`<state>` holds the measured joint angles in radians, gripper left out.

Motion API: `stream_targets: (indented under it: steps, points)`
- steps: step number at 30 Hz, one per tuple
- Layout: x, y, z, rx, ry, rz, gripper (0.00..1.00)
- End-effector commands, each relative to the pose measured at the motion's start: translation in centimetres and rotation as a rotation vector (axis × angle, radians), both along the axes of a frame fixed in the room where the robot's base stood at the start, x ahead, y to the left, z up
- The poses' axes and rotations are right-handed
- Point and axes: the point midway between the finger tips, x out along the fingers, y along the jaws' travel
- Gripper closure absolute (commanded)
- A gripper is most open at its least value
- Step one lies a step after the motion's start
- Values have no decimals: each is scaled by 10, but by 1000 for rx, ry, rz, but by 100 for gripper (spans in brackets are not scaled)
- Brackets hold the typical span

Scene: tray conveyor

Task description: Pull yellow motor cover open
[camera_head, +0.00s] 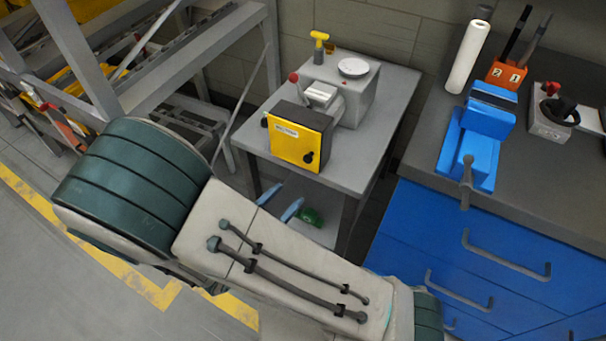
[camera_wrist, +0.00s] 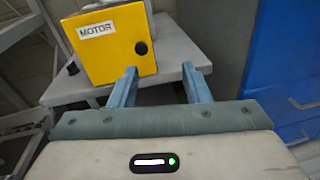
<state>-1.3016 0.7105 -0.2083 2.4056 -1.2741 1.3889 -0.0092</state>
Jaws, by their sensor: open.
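The yellow motor cover (camera_head: 293,143) is the front face of a black-sided box on a grey table. It is shut and has a white label and a round black knob (camera_head: 308,157) near its right edge. In the wrist view the cover (camera_wrist: 104,52) stands ahead of my gripper, its label reads MOTOR, and the knob (camera_wrist: 141,47) is just above and between the fingers. My gripper (camera_wrist: 161,78) is open and empty, with its blue fingers apart. In the head view the blue fingertips (camera_head: 279,198) show below the cover, partly hidden by my arm.
The grey table (camera_head: 384,108) also holds a grey machine (camera_head: 349,92) with a red-knobbed lever and a yellow-topped bottle (camera_head: 319,46). A blue vise (camera_head: 479,133) stands on a bench with blue drawers at right. A metal rack fills the left.

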Motion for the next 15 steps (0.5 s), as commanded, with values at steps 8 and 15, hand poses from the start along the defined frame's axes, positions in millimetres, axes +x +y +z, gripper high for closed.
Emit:
stream_targets:
  steps: [8, 15]
  points:
    - [2, 22, -21, -92, -11, 132, 56]
    - [33, 0, -21, -92, -13, 127, 56]
